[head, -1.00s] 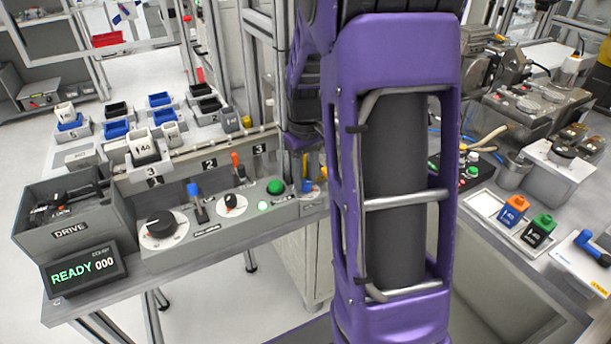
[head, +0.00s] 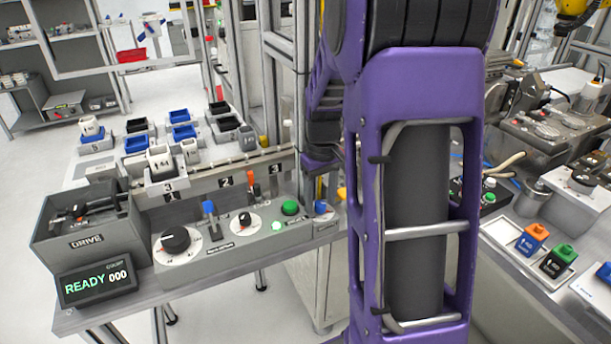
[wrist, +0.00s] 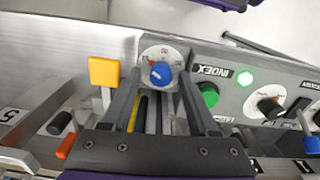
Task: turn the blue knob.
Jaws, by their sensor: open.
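The blue knob (wrist: 161,74) sits on a round white dial with a red mark on the grey control panel. It also shows at the right end of the panel in the head view (head: 320,207), close to my arm. In the wrist view my gripper (wrist: 160,82) is open, with one dark finger on each side of the knob. I cannot tell whether either finger touches it. In the head view my purple arm hides my gripper.
A yellow block (wrist: 104,72) stands left of the knob in the wrist view. A green button (wrist: 208,95), a lit indicator (wrist: 245,78) and a black dial (wrist: 270,107) lie to the right. A READY display (head: 97,284) stands at the panel's left end.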

